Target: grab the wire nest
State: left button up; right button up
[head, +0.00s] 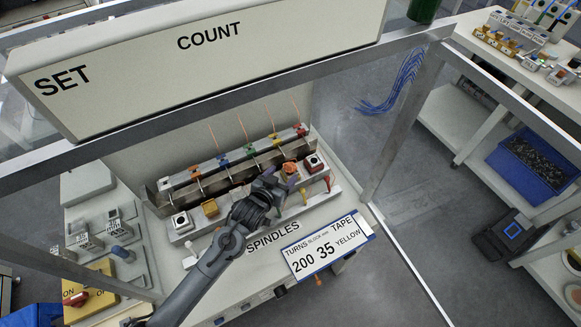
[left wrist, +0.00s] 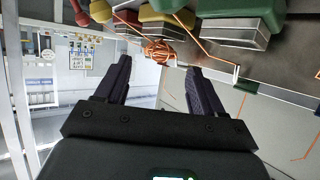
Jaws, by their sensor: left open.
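The wire nest (left wrist: 160,52) is a small tangle of orange wire below the spindle row in the left wrist view. A loose orange strand trails from it. In the head view the nest (head: 289,168) shows as an orange patch just past my left fingertips. My left gripper (head: 282,178) is open, and it also shows in the left wrist view (left wrist: 158,69). There the nest appears between and just beyond the two fingertips, with no clear contact. My right gripper is in neither view.
The spindle bench has a metal rail (head: 232,162) with coloured blocks and upright copper wires behind the nest. Green (left wrist: 237,22) and yellow blocks are close to the fingers. A turns sign (head: 328,246) fronts the bench. Metal frame posts (head: 400,120) surround it.

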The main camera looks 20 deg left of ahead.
aim_at(288, 169)
pick_arm(q)
jog(key=shift+b+x, duration=0.35)
jog(key=shift+x, duration=2.3)
jog(key=c, duration=1.1)
jog(key=shift+r, duration=0.15)
